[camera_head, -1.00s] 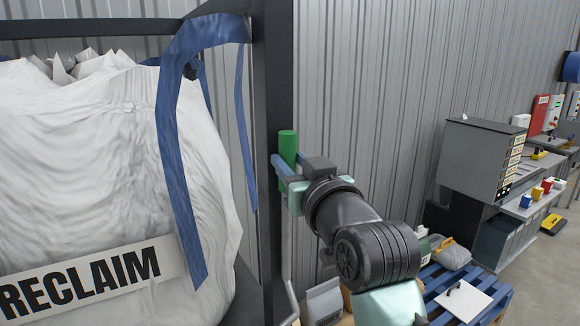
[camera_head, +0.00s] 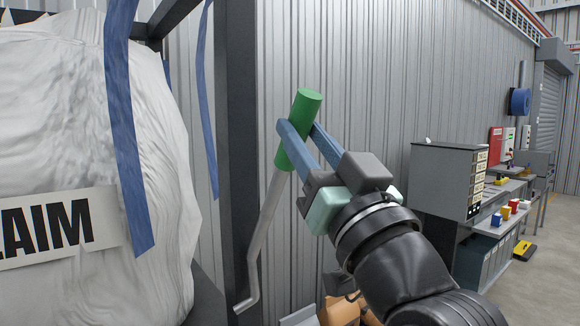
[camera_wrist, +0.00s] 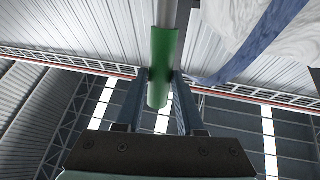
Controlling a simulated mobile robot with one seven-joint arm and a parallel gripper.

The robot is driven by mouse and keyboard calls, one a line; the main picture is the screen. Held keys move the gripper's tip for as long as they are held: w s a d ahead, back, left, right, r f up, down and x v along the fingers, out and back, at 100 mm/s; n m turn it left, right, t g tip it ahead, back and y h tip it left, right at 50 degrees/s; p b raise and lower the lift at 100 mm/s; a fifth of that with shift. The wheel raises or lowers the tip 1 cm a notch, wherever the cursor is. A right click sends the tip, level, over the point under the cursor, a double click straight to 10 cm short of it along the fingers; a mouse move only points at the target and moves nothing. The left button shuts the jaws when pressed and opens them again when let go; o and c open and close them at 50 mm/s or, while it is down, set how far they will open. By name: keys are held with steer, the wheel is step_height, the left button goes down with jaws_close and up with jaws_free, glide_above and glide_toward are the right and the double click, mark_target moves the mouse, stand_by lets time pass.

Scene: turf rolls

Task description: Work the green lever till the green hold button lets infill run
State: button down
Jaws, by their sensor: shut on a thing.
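The lever is a grey rod (camera_head: 262,235) with a green grip (camera_head: 298,128) at its top, beside the dark frame post. It tilts, with its top leaning right, and its lower end bends near the foot of the post. My gripper (camera_head: 297,130) is shut on the green grip, one blue finger on each side. In the wrist view the green grip (camera_wrist: 162,65) stands between the two fingers (camera_wrist: 160,95). I see no green hold button in either view.
A grey cabinet (camera_head: 440,180) and a bench with small coloured blocks (camera_head: 506,213) stand at the right. Corrugated wall lies behind the lever.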

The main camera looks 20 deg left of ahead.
steer(key=shift+s+d+f+m+t+b, duration=0.15)
steer(key=shift+s+d+f+t+b, duration=0.25)
steer(key=shift+b, duration=0.4)
steer(key=shift+s+d+f+m+t+b, duration=0.2)
steer(key=shift+d+f+t+b, duration=0.25)
steer(key=shift+b, duration=0.3)
steer(key=shift+a, duration=0.1)
steer(key=shift+w+f, duration=0.1)
steer(key=shift+f, duration=0.1)
steer(key=c, duration=0.8)
jaws_free()
steer(key=shift+o, duration=1.4)
steer(key=shift+s+d+r, duration=0.15)
steer(key=shift+s+d, duration=0.05)
steer(key=shift+a, duration=0.1)
